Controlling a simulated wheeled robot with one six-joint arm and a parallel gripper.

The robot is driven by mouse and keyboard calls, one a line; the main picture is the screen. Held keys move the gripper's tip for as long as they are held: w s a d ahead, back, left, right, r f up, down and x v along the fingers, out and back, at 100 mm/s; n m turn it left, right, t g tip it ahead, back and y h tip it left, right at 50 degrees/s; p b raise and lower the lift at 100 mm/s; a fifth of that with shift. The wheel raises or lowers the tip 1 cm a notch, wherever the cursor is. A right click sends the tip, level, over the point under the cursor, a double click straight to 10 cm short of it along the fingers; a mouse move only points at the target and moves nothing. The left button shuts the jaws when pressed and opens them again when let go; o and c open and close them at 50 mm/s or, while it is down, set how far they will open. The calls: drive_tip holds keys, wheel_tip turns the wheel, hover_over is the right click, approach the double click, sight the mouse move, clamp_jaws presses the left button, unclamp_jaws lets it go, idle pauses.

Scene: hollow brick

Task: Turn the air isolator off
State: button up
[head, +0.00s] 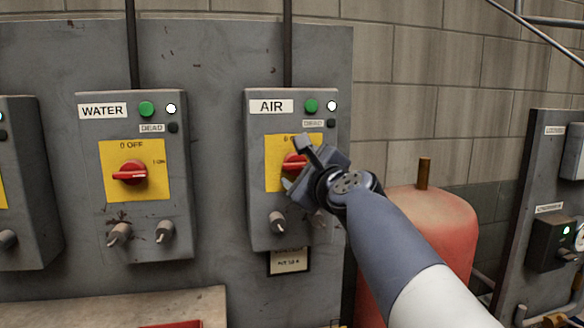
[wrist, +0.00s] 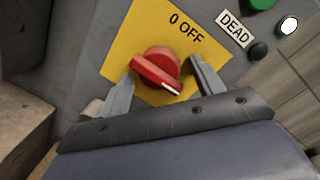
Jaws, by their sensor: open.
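The AIR isolator (head: 258,190) is a grey box on the panel with a yellow plate (head: 274,150) and a red rotary knob (head: 294,160). In the wrist view the knob (wrist: 157,73) has its handle about parallel to the "0 OFF" lettering, with its white mark at the lower-right end, not towards "0 OFF". My gripper (head: 296,164) is in front of the plate. In the wrist view its open fingers (wrist: 161,70) stand either side of the knob, with gaps visible. The plate's ON marking is hidden.
The similar WATER isolator (head: 135,215) is to the left, its red knob level. The AIR box has a green button (head: 311,105), a bright white lamp (head: 331,105) and a dark DEAD lamp (head: 330,124). A red tank (head: 440,215) stands behind my arm.

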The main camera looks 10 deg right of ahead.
drive_tip(key=c, duration=1)
drive_tip(key=shift+n, duration=0.4)
drive_tip(key=n+p, duration=0.1)
drive_tip(key=n, duration=0.2)
drive_tip(key=shift+r+n+g, duration=0.15)
drive_tip(key=shift+n+g, duration=0.15)
drive_tip(key=shift+n, duration=0.1)
drive_tip(key=n+p, duration=0.1)
drive_tip(key=n, duration=0.3)
drive_tip(key=shift+r+h, duration=0.15)
drive_tip(key=shift+h, duration=0.25)
drive_tip(key=n, duration=0.2)
drive_tip(key=n+p, duration=0.1)
drive_tip(key=n, duration=0.1)
drive_tip(key=shift+a+g+h+p, duration=0.15)
drive_tip(key=shift+g+h+p, duration=0.15)
drive_tip(key=shift+n+h+p, duration=0.35)
drive_tip(key=shift+n+h, duration=0.05)
drive_tip(key=shift+n, duration=1.4)
